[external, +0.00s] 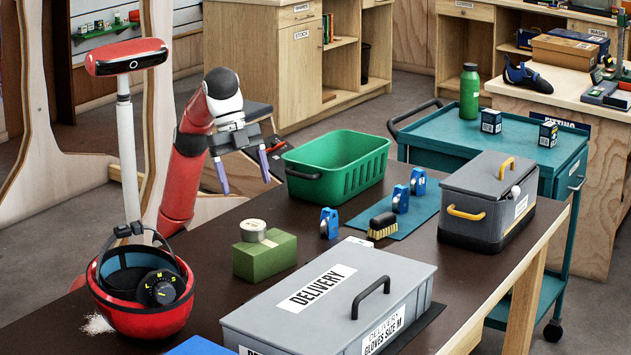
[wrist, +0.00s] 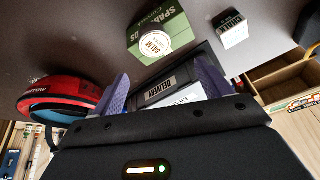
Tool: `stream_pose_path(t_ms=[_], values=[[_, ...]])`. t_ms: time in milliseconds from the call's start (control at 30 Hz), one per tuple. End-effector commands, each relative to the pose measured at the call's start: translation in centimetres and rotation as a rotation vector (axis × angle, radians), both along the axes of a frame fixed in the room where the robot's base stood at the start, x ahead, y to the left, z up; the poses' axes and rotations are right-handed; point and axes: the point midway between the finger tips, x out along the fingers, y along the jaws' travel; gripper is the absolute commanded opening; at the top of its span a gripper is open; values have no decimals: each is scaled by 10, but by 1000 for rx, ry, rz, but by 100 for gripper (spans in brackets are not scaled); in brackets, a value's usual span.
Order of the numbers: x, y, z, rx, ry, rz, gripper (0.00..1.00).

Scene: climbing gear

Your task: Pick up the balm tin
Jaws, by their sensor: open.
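The balm tin (external: 253,229) is a small round tin with a pale lid, lying on top of a green box (external: 265,257) on the dark table. In the wrist view the tin (wrist: 156,43) shows its lid lettering, on the green box (wrist: 160,25), above the space between my fingers. My gripper (external: 243,180) is open and empty, raised above the table's far edge, behind and higher than the tin. Its two purple fingers also show in the wrist view (wrist: 162,88), spread apart. Nothing hides the tin.
A red helmet (external: 150,312) stands left of the green box, and a grey lidded delivery box (external: 330,300) is in front. A green basket (external: 335,165), blue devices (external: 329,223), a brush (external: 383,226) and a grey cooler (external: 487,200) are to the right.

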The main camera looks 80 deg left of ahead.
Motion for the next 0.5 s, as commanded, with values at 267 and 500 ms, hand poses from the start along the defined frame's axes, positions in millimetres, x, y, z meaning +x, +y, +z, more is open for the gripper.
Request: stream_pose_path(t_ms=[267,500], values=[[0,1,-25,2,0,1,77],[4,-7,-48,1,1,0,77]])
